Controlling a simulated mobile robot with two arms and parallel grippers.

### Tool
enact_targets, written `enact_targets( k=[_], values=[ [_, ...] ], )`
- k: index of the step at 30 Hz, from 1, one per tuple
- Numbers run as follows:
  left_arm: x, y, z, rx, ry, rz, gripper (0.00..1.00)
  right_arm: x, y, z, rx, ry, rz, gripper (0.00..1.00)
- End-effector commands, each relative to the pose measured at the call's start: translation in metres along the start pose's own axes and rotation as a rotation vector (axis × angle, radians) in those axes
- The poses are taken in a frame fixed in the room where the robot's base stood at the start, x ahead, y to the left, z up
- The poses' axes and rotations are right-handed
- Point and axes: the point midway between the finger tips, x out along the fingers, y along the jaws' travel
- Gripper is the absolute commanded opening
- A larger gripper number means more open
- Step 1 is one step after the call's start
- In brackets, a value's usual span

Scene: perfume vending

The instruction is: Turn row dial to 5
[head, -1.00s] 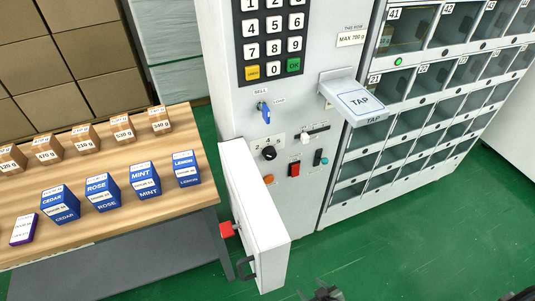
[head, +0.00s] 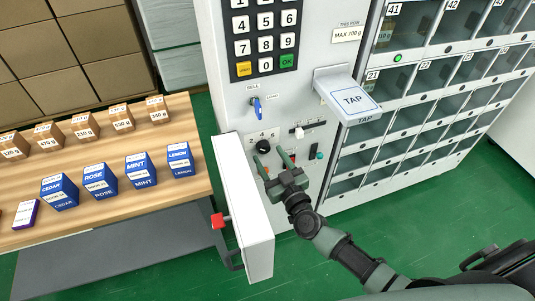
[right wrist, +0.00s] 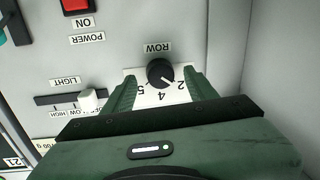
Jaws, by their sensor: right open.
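A small light mark on the knob appears to face between 2 and 4, on the 2 side. My right gripper (head: 268,156) is open at the dial. In the right wrist view its green fingers (right wrist: 162,78) stand on either side of the knob, with gaps; contact is not visible. My left gripper is not in view.
An open white door (head: 247,205) sticks out left of the dial. The TAP reader (head: 350,97) juts out above right. A light slider (right wrist: 88,98) is close by. A wooden table (head: 110,215) with boxes stands left.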

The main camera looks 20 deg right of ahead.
Motion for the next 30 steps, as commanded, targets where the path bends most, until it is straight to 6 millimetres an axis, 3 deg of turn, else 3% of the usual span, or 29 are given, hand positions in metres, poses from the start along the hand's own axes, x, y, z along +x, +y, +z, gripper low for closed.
enact_targets(
  k=[4, 13, 14, 20, 30],
  values=[
    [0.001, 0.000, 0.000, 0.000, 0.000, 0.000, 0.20, 0.014, 0.000, 0.000, -0.001, 0.000, 0.000, 0.57],
    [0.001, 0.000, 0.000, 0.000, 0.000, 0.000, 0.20, 0.018, 0.000, 0.001, -0.001, -0.002, -0.001, 0.57],
    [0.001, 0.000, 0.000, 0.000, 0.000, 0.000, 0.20, 0.018, 0.000, 0.001, 0.000, -0.002, -0.001, 0.54],
    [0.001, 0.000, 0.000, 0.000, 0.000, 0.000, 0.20, 0.017, 0.000, 0.001, 0.000, -0.002, -0.001, 0.00],
    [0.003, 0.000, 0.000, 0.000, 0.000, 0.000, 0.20, 0.017, -0.001, 0.002, 0.043, 0.002, -0.001, 0.00]
  ],
)
